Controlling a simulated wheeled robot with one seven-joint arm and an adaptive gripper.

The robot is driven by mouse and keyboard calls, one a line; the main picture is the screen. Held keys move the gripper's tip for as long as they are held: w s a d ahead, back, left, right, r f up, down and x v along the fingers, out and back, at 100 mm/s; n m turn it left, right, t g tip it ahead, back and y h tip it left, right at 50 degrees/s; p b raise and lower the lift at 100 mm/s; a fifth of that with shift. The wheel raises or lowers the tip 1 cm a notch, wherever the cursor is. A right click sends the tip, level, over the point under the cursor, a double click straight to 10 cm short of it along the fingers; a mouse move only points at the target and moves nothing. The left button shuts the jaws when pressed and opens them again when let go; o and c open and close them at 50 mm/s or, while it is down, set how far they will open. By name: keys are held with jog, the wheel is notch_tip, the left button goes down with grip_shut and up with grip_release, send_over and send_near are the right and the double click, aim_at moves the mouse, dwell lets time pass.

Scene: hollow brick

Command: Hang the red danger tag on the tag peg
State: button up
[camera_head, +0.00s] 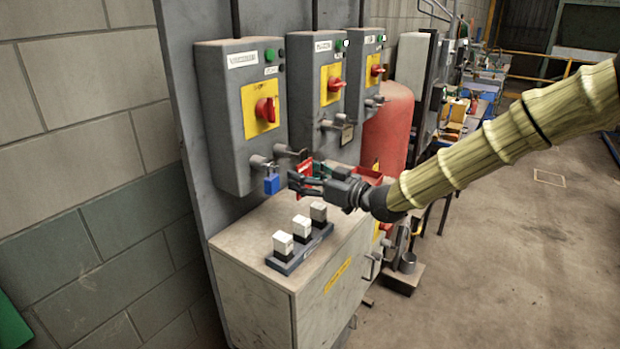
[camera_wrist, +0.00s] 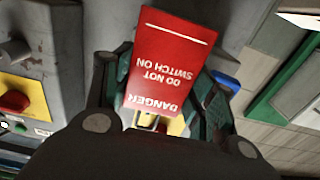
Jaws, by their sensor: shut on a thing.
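The red danger tag (camera_wrist: 170,62) is between the two fingers of my gripper (camera_wrist: 165,115) in the wrist view; its white lettering reads upside down. In the head view the tag (camera_head: 305,172) is a small red patch at the fingertips. My gripper (camera_head: 308,180) is shut on it, in front of the left grey switch box's lower edge and above the cabinet. Short pegs (camera_head: 283,151) stick out at the bottom of that box, close behind the tag. I cannot tell which one is the tag peg, or whether the tag touches it.
A blue padlock (camera_head: 271,184) hangs at the left box (camera_head: 240,115), just left of my gripper. Several white-topped blocks stand in a dark rack (camera_head: 290,258) on the cabinet top (camera_head: 240,238). Two more switch boxes and a red cylinder (camera_head: 390,125) are to the right.

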aim_at(278, 170)
jog(key=shift+w+a+f+b, duration=0.3)
jog(key=shift+w+a, duration=0.25)
jog(key=shift+a, duration=0.2)
jog(key=shift+w+a+f+b, duration=0.3)
jog(key=shift+w+a, duration=0.25)
jog(key=shift+a, duration=0.15)
jog(key=o, duration=0.9)
jog(key=shift+o, duration=0.2)
